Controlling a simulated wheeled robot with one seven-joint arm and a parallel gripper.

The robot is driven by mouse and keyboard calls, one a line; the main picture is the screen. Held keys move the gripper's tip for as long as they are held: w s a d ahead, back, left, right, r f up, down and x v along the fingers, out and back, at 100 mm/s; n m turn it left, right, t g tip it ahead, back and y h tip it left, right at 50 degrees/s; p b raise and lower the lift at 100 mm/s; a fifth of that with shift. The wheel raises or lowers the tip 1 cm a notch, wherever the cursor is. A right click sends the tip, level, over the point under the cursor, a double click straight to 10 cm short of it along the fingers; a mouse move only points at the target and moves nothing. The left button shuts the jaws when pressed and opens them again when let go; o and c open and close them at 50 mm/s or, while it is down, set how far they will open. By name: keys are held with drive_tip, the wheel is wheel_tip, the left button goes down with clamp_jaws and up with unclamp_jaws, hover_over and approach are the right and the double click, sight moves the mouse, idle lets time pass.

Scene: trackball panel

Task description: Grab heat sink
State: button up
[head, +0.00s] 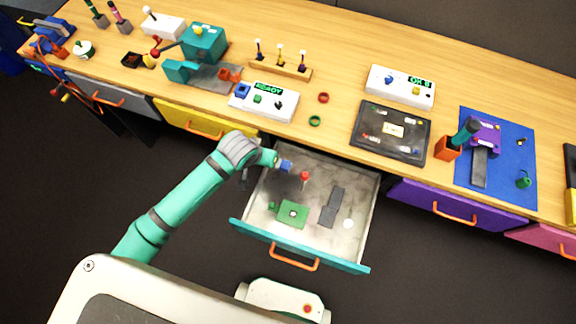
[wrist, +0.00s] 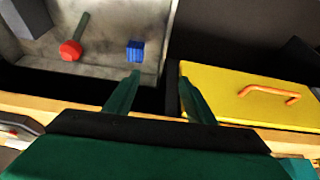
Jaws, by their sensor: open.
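The heat sink, a small blue finned block (wrist: 135,50), lies on the open drawer's floor near its inner edge in the wrist view. It shows small and blue in the head view (head: 286,165), just right of my arm's end. My gripper (wrist: 160,80) is open and empty, its two green fingers apart. The left fingertip appears just below the heat sink in the wrist view; the right one is over the dark gap beside the yellow drawer. I cannot tell the height between fingertips and block.
The closed yellow drawer (wrist: 238,95) is alongside. The wooden bench (head: 340,75) with several devices rises behind.

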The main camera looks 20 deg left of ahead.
sight(285, 165)
drive_tip(key=w+d+g, duration=0.2)
drive_tip(key=d+g, duration=0.1)
drive_tip(key=d, duration=0.3)
drive_tip(key=shift+w+f, duration=0.2)
drive_tip(key=shift+f, duration=1.4)
drive_tip(key=shift+w+f, duration=0.2)
drive_tip(key=shift+f, duration=1.35)
drive_tip(key=shift+w+f, duration=0.2)
drive_tip(key=shift+f, duration=1.4)
drive_tip(key=c, duration=1.2)
